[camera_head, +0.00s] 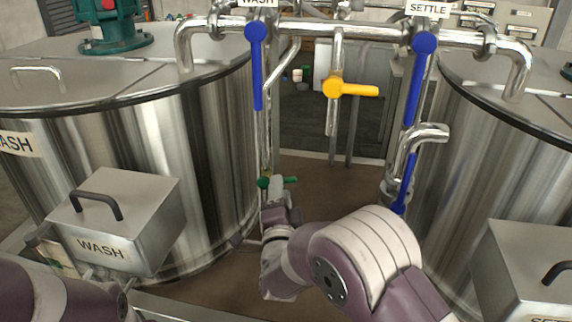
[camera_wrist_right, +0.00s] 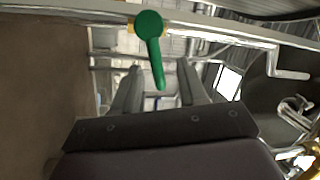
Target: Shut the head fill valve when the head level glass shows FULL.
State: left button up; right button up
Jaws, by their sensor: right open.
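A green-handled valve (camera_head: 277,182) sits low on the thin vertical pipe beside the left tank; its lever also shows in the right wrist view (camera_wrist_right: 151,45). My right gripper (camera_head: 278,195) is at this valve. In the wrist view its fingers (camera_wrist_right: 160,82) are open, with the lever's end seen between them; I cannot tell whether they touch it. No level glass marked FULL can be read, and no label tells which valve is the head fill valve. My left gripper is out of view; only my left arm shows at lower left.
The WASH tank (camera_head: 150,130) and the SETTLE tank (camera_head: 480,150) flank a brown floor gap. Blue levers hang down under WASH (camera_head: 257,70) and SETTLE (camera_head: 415,80). A yellow lever (camera_head: 350,89) points right. A WASH box (camera_head: 115,220) stands at lower left.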

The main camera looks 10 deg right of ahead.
aim_at(285, 181)
jog(key=x, duration=0.3)
jog(key=p+x, duration=0.1)
jog(key=x, duration=0.1)
jog(key=shift+w+d, duration=0.25)
jog(key=shift+w, duration=0.05)
jog(key=shift+w+d+f, duration=0.1)
jog(key=shift+d, duration=0.05)
jog(key=shift+c, duration=0.2)
grip_shut()
jog(key=f+m+b, duration=0.1)
jog(key=m+b, duration=0.1)
jog(key=b, duration=0.3)
jog(key=f+m+h+b, duration=0.1)
jog(key=m+b, duration=0.1)
jog(key=b, duration=0.4)
jog(key=shift+d, duration=0.15)
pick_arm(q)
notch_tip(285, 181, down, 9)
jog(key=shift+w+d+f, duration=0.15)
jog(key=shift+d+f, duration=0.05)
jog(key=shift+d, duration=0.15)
pick_arm(e)
jog(key=shift+r, duration=0.1)
